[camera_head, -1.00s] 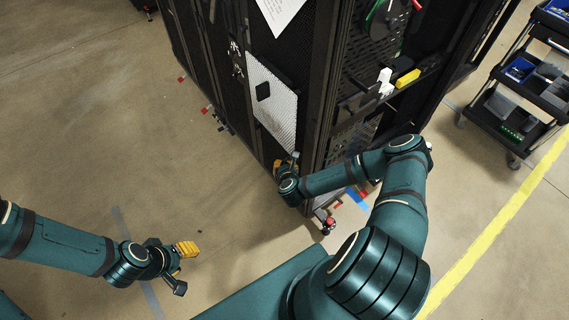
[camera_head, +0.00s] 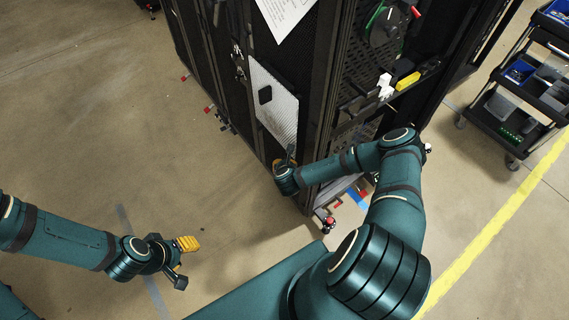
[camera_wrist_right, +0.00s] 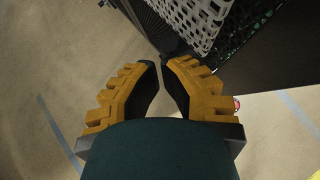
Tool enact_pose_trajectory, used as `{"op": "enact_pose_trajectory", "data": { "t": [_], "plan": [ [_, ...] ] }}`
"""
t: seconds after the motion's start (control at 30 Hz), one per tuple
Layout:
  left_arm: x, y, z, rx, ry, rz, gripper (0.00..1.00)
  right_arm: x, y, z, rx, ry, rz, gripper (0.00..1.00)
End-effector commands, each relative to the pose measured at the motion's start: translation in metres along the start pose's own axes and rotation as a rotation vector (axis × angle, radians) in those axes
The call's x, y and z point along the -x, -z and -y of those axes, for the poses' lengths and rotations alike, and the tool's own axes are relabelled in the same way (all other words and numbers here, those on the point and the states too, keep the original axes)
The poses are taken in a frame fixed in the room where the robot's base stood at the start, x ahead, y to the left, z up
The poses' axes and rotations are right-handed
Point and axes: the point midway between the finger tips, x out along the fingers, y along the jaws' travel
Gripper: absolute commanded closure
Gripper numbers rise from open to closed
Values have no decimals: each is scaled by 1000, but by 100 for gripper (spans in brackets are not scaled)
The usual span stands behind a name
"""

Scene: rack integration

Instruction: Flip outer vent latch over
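I cannot make out the outer vent latch clearly. My right gripper (camera_head: 287,158) is at the panel's lower end, by the rack's lower corner. In the right wrist view its yellow-backed fingers (camera_wrist_right: 163,72) are apart by a narrow gap, with nothing seen between them. My left gripper (camera_head: 188,262) is open and empty over the floor, away from the rack.
A yellow item (camera_head: 407,81) and a white item (camera_head: 385,86) sit on the rack's open face. A tool cart (camera_head: 514,128) with bins stands at the right. A small red-topped object (camera_head: 328,221) is at the rack's foot. The floor at left is clear.

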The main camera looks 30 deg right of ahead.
Motion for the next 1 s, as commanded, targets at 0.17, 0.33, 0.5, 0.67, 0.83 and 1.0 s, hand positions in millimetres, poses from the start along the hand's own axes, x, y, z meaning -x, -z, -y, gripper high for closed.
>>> {"op": "enact_pose_trajectory", "data": {
  "t": [0.17, 0.33, 0.5, 0.67, 0.83, 1.0],
  "plan": [
    [3, 1, -1, 1, 0, -3, 53, 0, -2, -1, -1, 0, 0, 100],
    [4, 2, -2, 1, 0, -4, 53, 0, -3, -2, -1, 0, 1, 100],
    [4, 2, -2, 1, 0, -5, 53, -1, -4, -2, 0, 0, 1, 100],
    [4, 2, -2, 2, 1, -5, 53, -1, -4, -2, 0, 0, 1, 100],
    [4, 2, -2, 1, 1, -5, 53, -1, -4, -2, 0, 0, 1, 100],
    [7, 2, -3, 1, 0, -5, 53, 1, -6, -2, 0, 0, 1, 100]
  ]
}}
